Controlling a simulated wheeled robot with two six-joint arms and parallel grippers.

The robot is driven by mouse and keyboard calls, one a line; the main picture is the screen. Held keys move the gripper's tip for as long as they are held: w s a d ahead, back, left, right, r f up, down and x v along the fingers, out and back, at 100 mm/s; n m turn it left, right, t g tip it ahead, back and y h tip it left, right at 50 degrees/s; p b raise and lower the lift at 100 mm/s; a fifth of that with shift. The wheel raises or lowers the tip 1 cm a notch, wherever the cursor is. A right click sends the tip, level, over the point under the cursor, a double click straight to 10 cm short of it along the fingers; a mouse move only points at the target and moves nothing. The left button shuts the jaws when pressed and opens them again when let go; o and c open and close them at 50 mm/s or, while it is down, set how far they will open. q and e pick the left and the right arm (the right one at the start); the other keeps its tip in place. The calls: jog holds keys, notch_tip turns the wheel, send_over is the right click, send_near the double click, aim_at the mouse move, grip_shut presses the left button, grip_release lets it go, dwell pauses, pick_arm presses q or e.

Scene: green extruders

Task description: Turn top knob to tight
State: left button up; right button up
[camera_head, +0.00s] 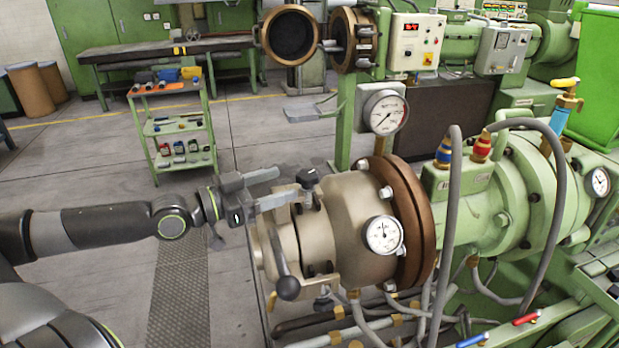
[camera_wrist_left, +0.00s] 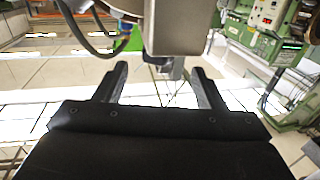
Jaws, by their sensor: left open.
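The top knob (camera_head: 308,178) is a dark handle on the upper side of the beige extruder head (camera_head: 345,215). A second lever with a round black ball (camera_head: 288,288) hangs at the lower front of the head. My left gripper (camera_head: 279,186) comes in from the left, its fingers apart and pointing at the top knob, just short of it or beside it. In the left wrist view the open fingers (camera_wrist_left: 160,78) have a beige block (camera_wrist_left: 178,28) ahead and a small grey part between the tips; I cannot tell whether they touch it. My right gripper is not in view.
Two gauges (camera_head: 383,235) (camera_head: 385,112) sit on and above the head. Grey hoses (camera_head: 452,220) loop at the right. A green tool cart (camera_head: 182,135) and a workbench (camera_head: 170,47) stand behind. Open floor (camera_head: 100,145) lies to the left.

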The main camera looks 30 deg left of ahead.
aim_at(309, 173)
pick_arm(q)
jog(key=shift+w+d+r, duration=0.15)
jog(key=shift+w+d, duration=0.35)
jog(key=shift+w, duration=0.15)
jog(key=shift+p+x, duration=0.9)
jog(key=shift+x, duration=0.65)
jog(key=shift+p+x, duration=0.4)
jog(key=shift+x, duration=1.05)
